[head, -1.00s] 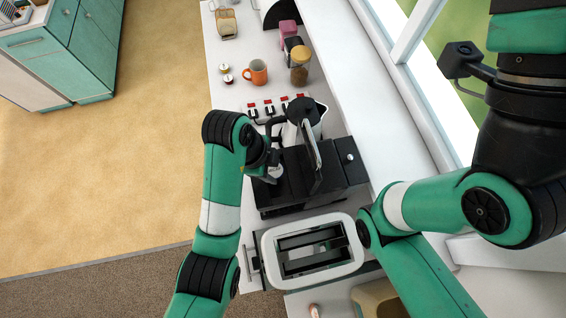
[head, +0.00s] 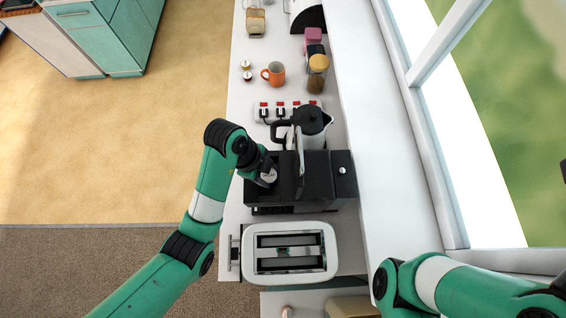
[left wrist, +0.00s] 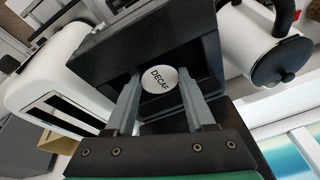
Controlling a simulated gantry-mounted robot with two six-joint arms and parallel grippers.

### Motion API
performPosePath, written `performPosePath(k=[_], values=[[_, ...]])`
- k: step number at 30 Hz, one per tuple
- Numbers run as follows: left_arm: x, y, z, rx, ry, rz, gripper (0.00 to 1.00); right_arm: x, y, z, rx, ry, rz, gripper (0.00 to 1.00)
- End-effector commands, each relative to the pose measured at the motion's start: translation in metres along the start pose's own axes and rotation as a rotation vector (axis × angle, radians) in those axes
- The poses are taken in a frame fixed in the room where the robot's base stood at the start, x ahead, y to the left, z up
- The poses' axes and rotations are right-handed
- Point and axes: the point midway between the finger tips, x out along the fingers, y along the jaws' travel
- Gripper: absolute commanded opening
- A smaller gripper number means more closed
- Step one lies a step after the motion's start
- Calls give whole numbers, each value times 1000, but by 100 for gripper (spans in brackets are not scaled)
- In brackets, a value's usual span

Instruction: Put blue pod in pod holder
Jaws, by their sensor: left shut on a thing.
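My left gripper (head: 266,178) is shut on a pod with a white lid marked DECAF (left wrist: 159,80). Its lid faces the wrist camera, and its side colour is hidden, so I cannot tell that it is blue. The pod is at the front of the black coffee machine (head: 318,166), whose lid or lever (head: 301,150) stands raised. In the left wrist view, the dark machine body (left wrist: 120,48) surrounds the pod and fingertips. The pod holder is not clearly distinguishable, and I cannot tell whether the pod touches it. My right gripper is out of view.
A white toaster (head: 290,277) stands on the near side of the machine. A kettle (head: 312,122), a power strip (head: 284,110), an orange mug (head: 273,74) and two small pods (head: 247,70) are beyond it. A window ledge (head: 372,150) runs along the right.

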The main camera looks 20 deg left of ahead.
Motion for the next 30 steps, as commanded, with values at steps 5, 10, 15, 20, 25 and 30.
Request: performPosePath(k=[5, 10, 15, 20, 25, 30], values=[[2, 1, 6, -12, -1, -5, 0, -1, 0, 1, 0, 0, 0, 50], [2, 1, 5, -11, -1, -4, 0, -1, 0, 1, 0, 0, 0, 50], [4, 1, 6, -10, -1, -4, 64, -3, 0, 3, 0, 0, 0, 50], [4, 1, 6, -10, -1, -4, 84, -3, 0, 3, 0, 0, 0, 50], [4, 1, 6, -10, -1, -4, 84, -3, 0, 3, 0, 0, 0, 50], [0, 0, 2, -4, 0, -3, 84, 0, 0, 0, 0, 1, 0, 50]])
